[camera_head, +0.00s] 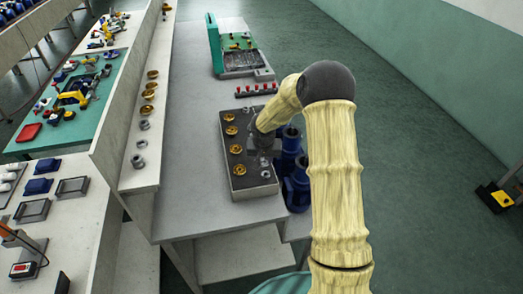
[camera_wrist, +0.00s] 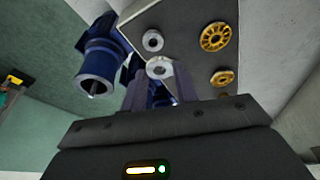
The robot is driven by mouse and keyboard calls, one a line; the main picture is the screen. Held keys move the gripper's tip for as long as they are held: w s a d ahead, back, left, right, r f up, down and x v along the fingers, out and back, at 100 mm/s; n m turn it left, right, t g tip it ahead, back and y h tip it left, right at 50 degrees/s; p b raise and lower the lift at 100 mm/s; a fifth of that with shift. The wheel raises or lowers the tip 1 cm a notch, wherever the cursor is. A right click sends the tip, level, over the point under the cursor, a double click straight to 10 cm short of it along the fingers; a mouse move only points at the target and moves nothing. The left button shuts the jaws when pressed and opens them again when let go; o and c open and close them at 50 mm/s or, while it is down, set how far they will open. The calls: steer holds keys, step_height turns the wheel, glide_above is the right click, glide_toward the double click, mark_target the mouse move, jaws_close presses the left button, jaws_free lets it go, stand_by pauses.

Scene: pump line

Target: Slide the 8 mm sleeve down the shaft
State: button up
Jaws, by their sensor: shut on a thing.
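My gripper (camera_wrist: 160,82) is shut on a silver ring-shaped sleeve (camera_wrist: 160,68), which shows between the fingertips in the wrist view. I cannot read its size. More blue body shows behind and between my fingers; any shaft there is hidden. In the head view two blue motors (camera_head: 298,188) stand at the right of the tray, partly behind my arm. The gripper is hard to make out there.
A dark-topped tray (camera_head: 238,172) holds several brass flanged wheels (camera_wrist: 216,37) and another silver ring (camera_wrist: 152,41). A shelf at left carries brass and silver rings (camera_head: 148,94). A row of red-topped pieces (camera_head: 256,89) and a green-backed station (camera_head: 238,60) stand farther back.

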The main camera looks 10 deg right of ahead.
steer(key=s+f+n, duration=0.3)
steer(key=s+f, duration=0.3)
steer(key=s, duration=0.2)
steer(key=shift+s+a+f+y, duration=0.25)
steer(key=shift+s+a+y, duration=0.15)
steer(key=shift+w+d, duration=0.15)
